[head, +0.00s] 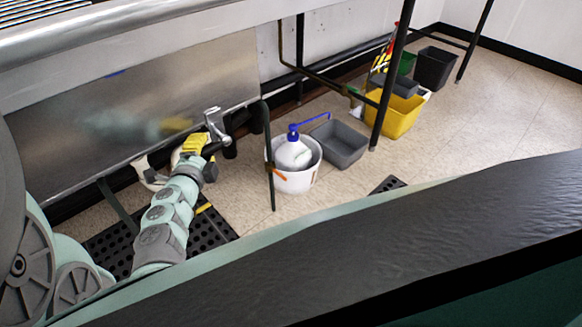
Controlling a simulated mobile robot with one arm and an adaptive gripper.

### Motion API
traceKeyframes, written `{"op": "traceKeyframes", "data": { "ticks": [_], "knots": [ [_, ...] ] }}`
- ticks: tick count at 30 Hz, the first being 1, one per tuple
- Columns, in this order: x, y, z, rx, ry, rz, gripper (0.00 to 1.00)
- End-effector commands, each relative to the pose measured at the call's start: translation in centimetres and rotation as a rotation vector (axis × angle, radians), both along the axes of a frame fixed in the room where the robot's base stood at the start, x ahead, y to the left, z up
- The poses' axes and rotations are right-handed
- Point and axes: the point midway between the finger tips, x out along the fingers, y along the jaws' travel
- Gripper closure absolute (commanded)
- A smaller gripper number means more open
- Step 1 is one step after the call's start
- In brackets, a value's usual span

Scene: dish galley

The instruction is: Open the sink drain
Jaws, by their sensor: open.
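The steel sink basin (150,95) fills the left of the head view, seen from outside and low down. Beneath its right end is a small shiny metal fitting (214,122), which looks like the drain valve handle, beside dark drain piping. My gripper (209,146) is at the end of my pale green arm, just below and against this fitting in the picture. The gripper is open. Its fingers are small and partly hidden, so I cannot tell whether they touch the handle. A yellow part (193,144) shows at the gripper's left.
A white bucket (297,180) with a blue-topped pump bottle (292,152) stands right of the drain. A grey tub (340,143), a yellow mop bucket (393,115) and a dark bin (435,68) stand farther right. Table legs stand between them. A black perforated mat (213,230) lies under my arm.

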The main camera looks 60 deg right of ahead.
Motion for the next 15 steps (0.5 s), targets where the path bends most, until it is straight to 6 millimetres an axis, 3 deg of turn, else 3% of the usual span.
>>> {"op": "traceKeyframes", "data": {
  "ticks": [1,9,15],
  "knots": [
    [-0.06,-0.05,0.0,0.0,0.0,-0.002,0.7],
    [-0.03,-0.02,-0.01,0.0,0.0,-0.001,0.98],
    [-0.01,-0.01,0.0,0.0,0.0,0.0,1.0]
  ]
}}
